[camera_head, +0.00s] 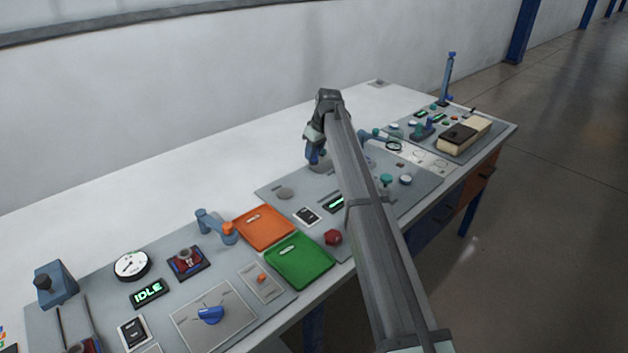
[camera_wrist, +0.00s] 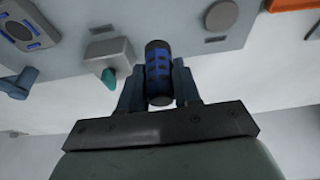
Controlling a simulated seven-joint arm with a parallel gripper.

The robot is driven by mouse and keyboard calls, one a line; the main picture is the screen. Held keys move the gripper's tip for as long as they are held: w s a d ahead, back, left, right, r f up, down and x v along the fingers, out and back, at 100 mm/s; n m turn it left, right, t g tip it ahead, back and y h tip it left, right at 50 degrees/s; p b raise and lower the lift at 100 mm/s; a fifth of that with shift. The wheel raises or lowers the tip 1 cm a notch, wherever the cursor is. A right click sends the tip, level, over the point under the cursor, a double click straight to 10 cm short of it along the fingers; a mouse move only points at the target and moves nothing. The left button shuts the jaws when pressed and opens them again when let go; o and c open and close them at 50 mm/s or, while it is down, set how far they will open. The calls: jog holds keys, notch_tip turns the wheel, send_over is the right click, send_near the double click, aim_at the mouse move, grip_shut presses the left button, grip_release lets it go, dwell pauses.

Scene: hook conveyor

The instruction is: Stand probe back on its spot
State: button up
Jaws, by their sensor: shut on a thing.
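In the wrist view, my gripper (camera_wrist: 158,92) is shut on the probe (camera_wrist: 158,68), a dark cylinder with blue bands between the two fingers. In the head view, my gripper (camera_head: 314,148) is at the end of the arm above the middle panel, with the blue of the probe (camera_head: 313,156) showing at its fingers. I cannot tell whether the probe touches the panel. No marking shows which spot is the probe's.
A blue lever (camera_head: 214,225) stands up at the left. The white table behind the panels (camera_head: 190,165) is clear. My arm hides part of the middle panel.

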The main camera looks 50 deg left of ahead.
notch_tip(320, 180, down, 9)
jog(key=shift+f, duration=0.1)
dwell(0.4)
jog(key=shift+f, duration=0.1)
jog(key=o, duration=1.1)
jog(key=shift+c, duration=0.2)
jog(key=v, duration=1.2)
jog(key=shift+o, duration=0.3)
